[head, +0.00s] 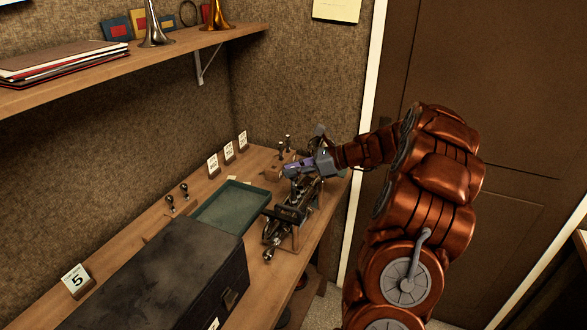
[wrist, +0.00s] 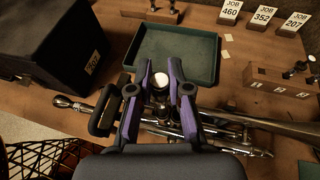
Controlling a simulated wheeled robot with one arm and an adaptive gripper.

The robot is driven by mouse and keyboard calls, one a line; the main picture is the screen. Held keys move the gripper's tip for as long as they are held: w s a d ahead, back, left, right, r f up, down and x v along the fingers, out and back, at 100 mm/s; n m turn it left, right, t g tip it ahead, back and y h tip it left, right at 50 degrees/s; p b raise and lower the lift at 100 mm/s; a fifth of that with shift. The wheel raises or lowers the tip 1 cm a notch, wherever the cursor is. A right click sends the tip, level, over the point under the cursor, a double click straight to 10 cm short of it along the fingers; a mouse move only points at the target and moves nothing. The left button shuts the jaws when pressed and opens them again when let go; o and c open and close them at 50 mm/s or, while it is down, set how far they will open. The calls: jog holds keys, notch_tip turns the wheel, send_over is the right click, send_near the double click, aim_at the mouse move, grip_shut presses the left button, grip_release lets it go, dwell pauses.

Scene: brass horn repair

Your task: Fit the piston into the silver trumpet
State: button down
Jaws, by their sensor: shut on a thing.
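My gripper (wrist: 160,72) has purple fingers and is shut on a piston (wrist: 160,83), whose pale round end shows between the fingertips in the wrist view. The silver trumpet (wrist: 245,117) lies across the bench beneath the fingers. In the head view my gripper (head: 299,168) is over the far part of the trumpet (head: 273,236), which rests in a stand. The fingers hide the trumpet's valve openings and the piston's lower part, so I cannot tell whether the piston is in a valve or above it.
A green tray (head: 256,201) lies beside the trumpet. A dark case (head: 160,275) fills the near bench. A wooden rack (wrist: 272,83) with dark-topped pistons stands at right in the wrist view, near job cards (wrist: 264,17). Another small rack holds pistons (head: 184,190). A shelf (head: 150,52) hangs above.

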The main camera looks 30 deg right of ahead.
aim_at(294, 190)
jog(key=shift+f+b, duration=1.2)
jog(key=shift+f, duration=2.4)
jog(key=c, duration=1)
grip_release()
jog(key=v, duration=1.2)
